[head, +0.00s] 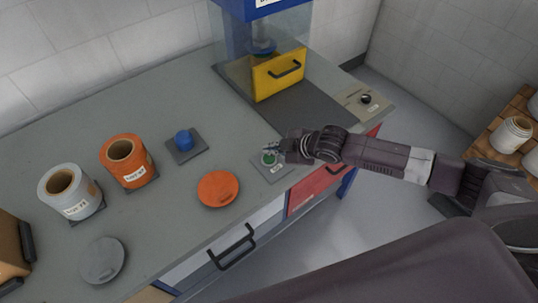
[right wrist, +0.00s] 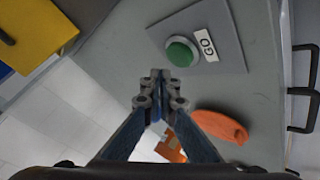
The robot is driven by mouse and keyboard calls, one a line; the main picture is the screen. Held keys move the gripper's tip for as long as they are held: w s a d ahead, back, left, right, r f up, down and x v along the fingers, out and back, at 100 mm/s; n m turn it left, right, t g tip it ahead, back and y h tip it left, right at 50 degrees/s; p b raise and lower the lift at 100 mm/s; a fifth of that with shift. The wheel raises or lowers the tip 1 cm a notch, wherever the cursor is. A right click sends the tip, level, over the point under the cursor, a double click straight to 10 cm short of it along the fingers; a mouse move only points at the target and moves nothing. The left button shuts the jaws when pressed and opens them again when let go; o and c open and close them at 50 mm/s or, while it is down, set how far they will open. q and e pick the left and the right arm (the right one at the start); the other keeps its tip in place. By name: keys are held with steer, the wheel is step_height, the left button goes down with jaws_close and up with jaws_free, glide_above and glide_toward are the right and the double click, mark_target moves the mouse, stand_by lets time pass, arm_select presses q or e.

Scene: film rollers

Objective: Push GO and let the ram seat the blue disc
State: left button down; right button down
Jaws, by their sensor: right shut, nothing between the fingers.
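The green GO button (head: 269,158) sits on a grey plate at the front of the bench. It also shows in the right wrist view (right wrist: 181,52), beside its GO label. My right gripper (head: 273,149) is shut and empty. In the right wrist view its fingertips (right wrist: 158,88) lie just beside the button; I cannot tell whether they touch it. The press (head: 277,26) has a blue frame, clear guards and a shut yellow door (head: 279,74). A bluish round part, perhaps the ram, shows behind the guard. I cannot clearly make out the blue disc. My left gripper is out of view.
An orange disc (head: 218,188) and a grey disc (head: 103,260) lie on the bench. An orange roll (head: 139,171), a white roll (head: 81,207) and a blue knob on a dark plate (head: 184,140) stand further left. A black knob (head: 366,98) is right of the press.

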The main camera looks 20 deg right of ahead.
mark_target(271, 159)
steer(key=shift+r+p, duration=1.6)
steer(key=shift+r, duration=0.4)
steer(key=shift+f, duration=0.1)
